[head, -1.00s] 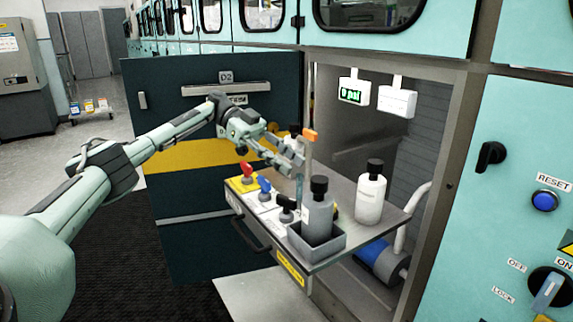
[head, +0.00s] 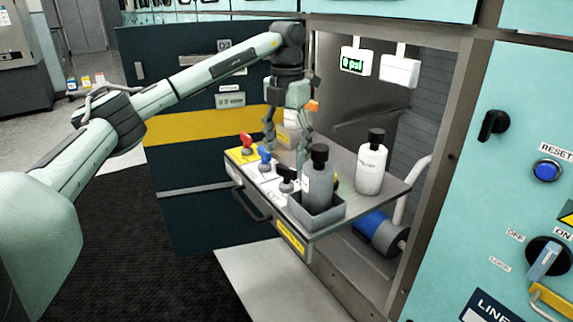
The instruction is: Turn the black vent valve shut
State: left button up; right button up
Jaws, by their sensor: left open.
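The black vent valve (head: 287,174) is the nearest of three small valves on the pull-out shelf, just left of the grey bottle in its tray. Its black handle is partly crowded by my gripper and the bottle. My left gripper (head: 285,154) points down over the shelf with its fingers spread, one on either side above the black valve. It is open, and I cannot tell whether a finger touches the handle. The red valve (head: 246,141) and blue valve (head: 265,155) stand to its left. My right gripper is not in view.
A grey bottle (head: 318,184) stands in a tray (head: 318,220) close beside the black valve. A white bottle (head: 371,166) stands to the right. Another bottle (head: 290,130) is partly hidden behind my gripper. A display (head: 354,61) inside the cabinet reads psi.

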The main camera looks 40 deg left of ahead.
aim_at(287, 167)
pick_arm(q)
jog(key=shift+f, duration=2.3)
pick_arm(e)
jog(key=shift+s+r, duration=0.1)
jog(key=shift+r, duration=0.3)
pick_arm(q)
jog(key=shift+c, duration=0.5)
jog(key=c, duration=1.1)
jog(key=shift+o, duration=0.2)
jog(key=shift+r, duration=0.15)
jog(key=m+p, duration=0.2)
jog(key=m, duration=0.2)
jog(key=shift+p, duration=0.3)
jog(key=shift+m, duration=0.3)
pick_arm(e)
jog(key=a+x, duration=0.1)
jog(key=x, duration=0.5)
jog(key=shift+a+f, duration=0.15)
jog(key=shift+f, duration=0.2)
pick_arm(q)
jog(key=o, duration=1.2)
jog(key=shift+c, duration=0.2)
